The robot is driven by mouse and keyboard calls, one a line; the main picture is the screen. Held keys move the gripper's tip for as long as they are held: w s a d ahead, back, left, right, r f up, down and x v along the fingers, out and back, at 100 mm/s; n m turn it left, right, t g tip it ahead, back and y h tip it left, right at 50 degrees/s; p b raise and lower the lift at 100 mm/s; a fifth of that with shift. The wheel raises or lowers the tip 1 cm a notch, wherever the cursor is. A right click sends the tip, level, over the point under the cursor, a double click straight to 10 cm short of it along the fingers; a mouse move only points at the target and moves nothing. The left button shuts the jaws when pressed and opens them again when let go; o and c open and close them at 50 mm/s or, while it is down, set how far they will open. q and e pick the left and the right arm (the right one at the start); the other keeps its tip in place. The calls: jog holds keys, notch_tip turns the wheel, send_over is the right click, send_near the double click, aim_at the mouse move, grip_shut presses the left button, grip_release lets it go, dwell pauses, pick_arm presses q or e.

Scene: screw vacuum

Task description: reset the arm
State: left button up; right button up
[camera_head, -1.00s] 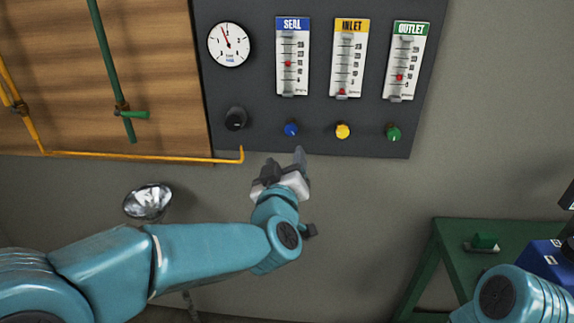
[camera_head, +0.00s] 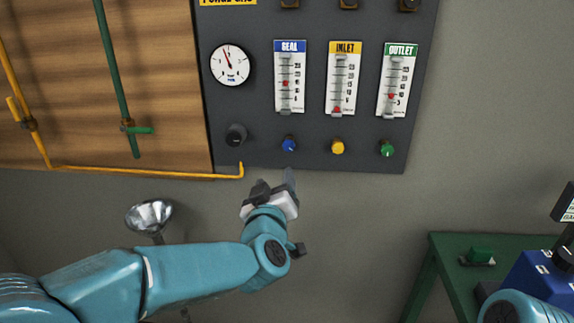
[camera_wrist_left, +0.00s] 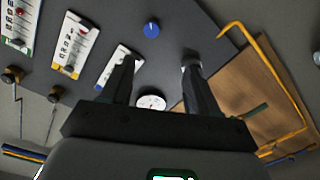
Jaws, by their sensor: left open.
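My left arm comes in from the left in the head view, and its gripper (camera_head: 273,188) is just below the lower edge of the dark control panel (camera_head: 325,157). The gripper is open, with nothing seen between its fingers. The wrist view also shows the left gripper (camera_wrist_left: 158,78) with its two dark fingers apart. The blue knob (camera_head: 289,143) is above the fingertips in the head view and also shows in the wrist view (camera_wrist_left: 152,28). Part of my right arm shows at the lower right of the head view; its gripper is out of view.
The panel bears a round gauge (camera_head: 230,64), SEAL (camera_head: 290,77), INLET (camera_head: 342,79) and OUTLET (camera_head: 396,80) meters, and black (camera_head: 236,136), yellow (camera_head: 337,147) and green (camera_head: 387,149) knobs. A yellow pipe (camera_head: 150,173) runs left. A green table (camera_head: 445,262) stands lower right.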

pick_arm(q)
jog(key=w+a+f+g+y, duration=0.1)
jog(key=a+f+g, duration=0.1)
jog(key=a+f, duration=0.45)
jog(key=a+f+g+y, duration=0.1)
jog(key=a+f+g, duration=0.15)
jog(key=f, duration=0.75)
jog(key=s+a+f+g, duration=0.1)
jog(key=s+f, duration=0.1)
jog(key=f, duration=0.4)
jog(key=s+a+f+g, duration=0.1)
jog(key=s+a+f, duration=0.1)
jog(key=f, duration=0.5)
jog(key=s+d+f+m+g+h+p, duration=0.1)
jog(key=s+f+m+g+h, duration=0.35)
jog(key=s+f, duration=1)
jog(key=s+d+f+g, duration=0.1)
jog(key=s+d+g, duration=0.1)
jog(key=s, duration=0.6)
jog(key=s+d+f+n+g+h, duration=0.1)
jog(key=s+d+g, duration=0.2)
jog(key=s, duration=0.5)
jog(key=shift+g, duration=0.7)
jog(key=shift+d+h, duration=0.1)
jog(key=shift+h, duration=0.15)
